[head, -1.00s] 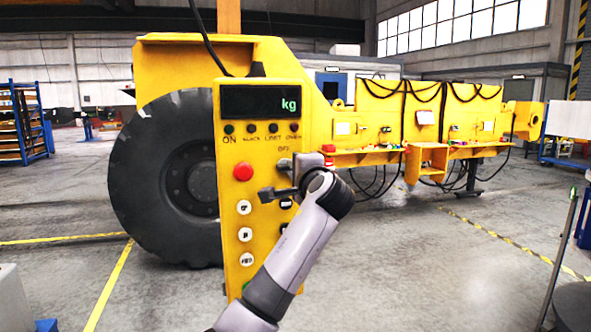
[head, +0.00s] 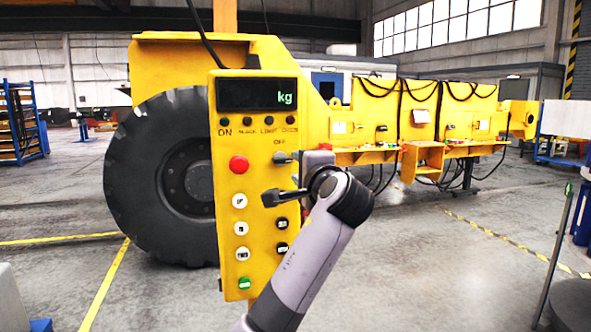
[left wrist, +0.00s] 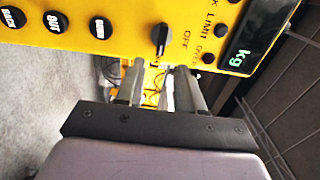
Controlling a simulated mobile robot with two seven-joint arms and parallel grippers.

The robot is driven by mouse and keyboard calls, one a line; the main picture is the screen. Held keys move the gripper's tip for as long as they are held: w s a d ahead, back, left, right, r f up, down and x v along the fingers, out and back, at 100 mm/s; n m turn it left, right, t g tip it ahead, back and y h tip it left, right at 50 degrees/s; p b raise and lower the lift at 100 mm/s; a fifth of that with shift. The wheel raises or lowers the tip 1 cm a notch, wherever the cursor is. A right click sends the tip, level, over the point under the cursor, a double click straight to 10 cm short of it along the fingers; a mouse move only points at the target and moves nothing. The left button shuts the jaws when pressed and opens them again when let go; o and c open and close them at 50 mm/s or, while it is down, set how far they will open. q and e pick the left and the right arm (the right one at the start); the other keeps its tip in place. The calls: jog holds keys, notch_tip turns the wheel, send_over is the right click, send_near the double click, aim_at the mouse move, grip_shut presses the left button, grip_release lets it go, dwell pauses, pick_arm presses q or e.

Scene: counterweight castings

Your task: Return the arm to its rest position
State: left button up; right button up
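A yellow control panel (head: 255,187) stands upright in the middle of the head view. It has a "kg" display (head: 258,95), a red button (head: 239,165), a green button (head: 245,284) and white and black buttons. A black rotary knob sits by the word OFF; it shows clearly in the left wrist view (left wrist: 160,38). My left gripper (head: 276,178) is at the panel's right edge, by the knob. In the left wrist view its two grey fingers (left wrist: 157,85) stand apart with nothing held between them. Contact with the panel cannot be told. My right gripper is out of view.
A big black tyre (head: 165,180) and a long yellow machine (head: 420,110) with hanging cables stand behind the panel. A thin post (head: 558,255) stands at the right. A blue rack (head: 22,122) is far left. The grey floor at the right is mostly clear.

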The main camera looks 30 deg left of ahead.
pick_arm(q)
jog(key=shift+s+d, duration=0.3)
jog(key=shift+d, duration=0.05)
jog(key=s+d+f+h, duration=0.2)
jog(key=f+h, duration=0.1)
jog(key=f, duration=0.9)
jog(key=s+d+f+m+t+h, duration=0.1)
jog(key=d+f+h, duration=0.25)
jog(key=f, duration=0.85)
jog(key=s+d+f+h, duration=0.2)
jog(key=f+h, duration=0.2)
jog(key=f, duration=0.8)
jog(key=s+d+f+n+h, duration=0.1)
jog(key=s+f+n, duration=0.1)
jog(key=s+f, duration=0.3)
jog(key=s+d+f+n+g+h, duration=0.1)
jog(key=s+f, duration=0.5)
jog(key=s, duration=0.6)
jog(key=s+d+f+n+g+h, duration=0.1)
jog(key=s+d+f+n+h, duration=0.2)
jog(key=s, duration=0.5)
notch_tip(320, 180, down, 2)
jog(key=shift+s+f+n, duration=0.2)
jog(key=shift+n, duration=0.4)
